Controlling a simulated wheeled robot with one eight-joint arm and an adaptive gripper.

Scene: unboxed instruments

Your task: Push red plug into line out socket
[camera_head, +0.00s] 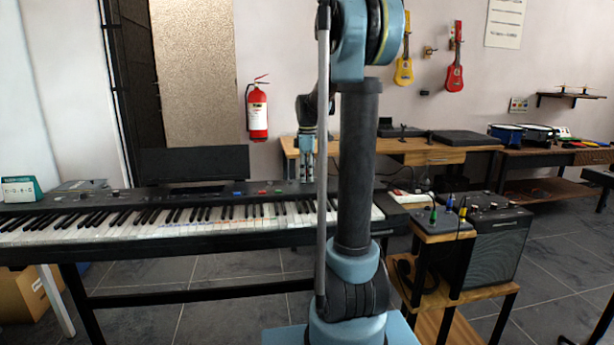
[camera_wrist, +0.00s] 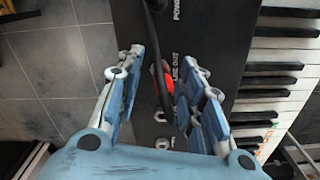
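In the wrist view the red plug (camera_wrist: 168,82) lies between my gripper's fingers, closer to the right finger. A dark cable (camera_wrist: 156,35) runs by it from the top edge. My gripper (camera_wrist: 160,62) is open, with fingers apart on either side of the plug over the keyboard's black panel (camera_wrist: 210,28). The "LINE OUT" label (camera_wrist: 176,66) is beside the plug, partly covered. The line out socket cannot be made out clearly, and I cannot tell whether the plug is in it. In the head view my gripper (camera_head: 307,165) is small, behind the keyboard (camera_head: 150,222).
Another round socket (camera_wrist: 160,116) shows lower on the panel. White and black keys line the right of the wrist view. In the head view a small wooden stand (camera_head: 440,228) with green, blue and yellow plugs stands right of the keyboard, beside a black amplifier (camera_head: 490,250).

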